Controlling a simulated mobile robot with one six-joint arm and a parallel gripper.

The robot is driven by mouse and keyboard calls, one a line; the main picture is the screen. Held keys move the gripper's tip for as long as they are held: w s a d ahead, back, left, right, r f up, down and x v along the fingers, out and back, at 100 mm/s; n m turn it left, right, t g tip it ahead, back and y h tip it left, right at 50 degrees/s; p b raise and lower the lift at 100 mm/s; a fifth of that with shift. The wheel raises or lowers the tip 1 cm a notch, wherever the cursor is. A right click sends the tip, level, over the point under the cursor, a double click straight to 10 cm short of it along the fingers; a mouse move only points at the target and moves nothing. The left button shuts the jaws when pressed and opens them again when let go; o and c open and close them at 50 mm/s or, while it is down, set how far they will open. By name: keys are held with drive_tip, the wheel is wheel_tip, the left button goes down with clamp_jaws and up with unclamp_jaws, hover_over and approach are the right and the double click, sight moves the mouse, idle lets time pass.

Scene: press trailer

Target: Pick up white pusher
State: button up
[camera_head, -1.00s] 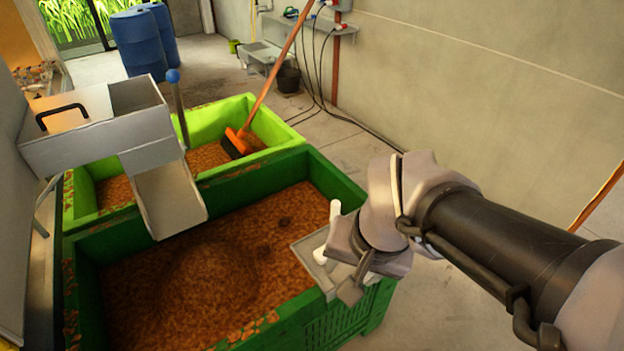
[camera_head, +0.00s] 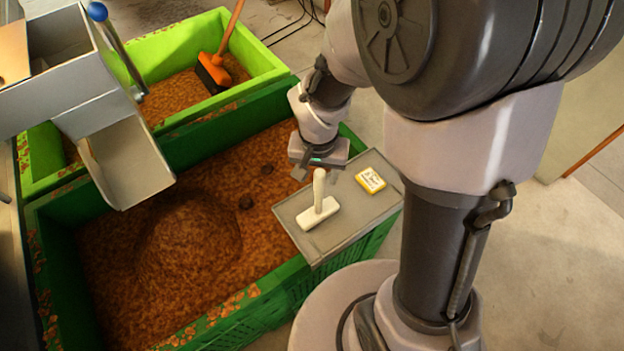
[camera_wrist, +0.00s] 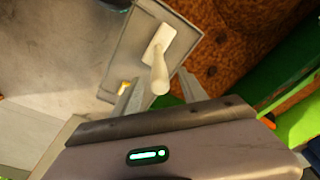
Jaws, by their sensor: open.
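The white pusher (camera_head: 318,204) stands on a grey tray (camera_head: 342,246) at the right edge of the dark green crate, its flat base down and its handle pointing up. My gripper (camera_head: 318,176) is close to the top of the handle, pointing down towards the tray. In the wrist view the pusher (camera_wrist: 159,58) shows with its handle end towards my gripper (camera_wrist: 155,88). The two fingers are apart, one on each side of the handle end. I cannot tell whether either finger touches it.
A yellow and white item (camera_head: 370,180) lies on the tray right of the pusher. The dark green crate (camera_head: 290,292) holds brown mash. A metal chute (camera_head: 130,165) overhangs the left side.

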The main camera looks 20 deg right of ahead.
drive_tip(key=b, duration=0.1)
hover_over(319, 197)
drive_tip(key=w, duration=0.1)
drive_tip(key=f, duration=0.4)
drive_tip(key=shift+w+d+f, duration=0.2)
drive_tip(key=shift+r, duration=0.1)
clamp_jaws()
idle(0.7)
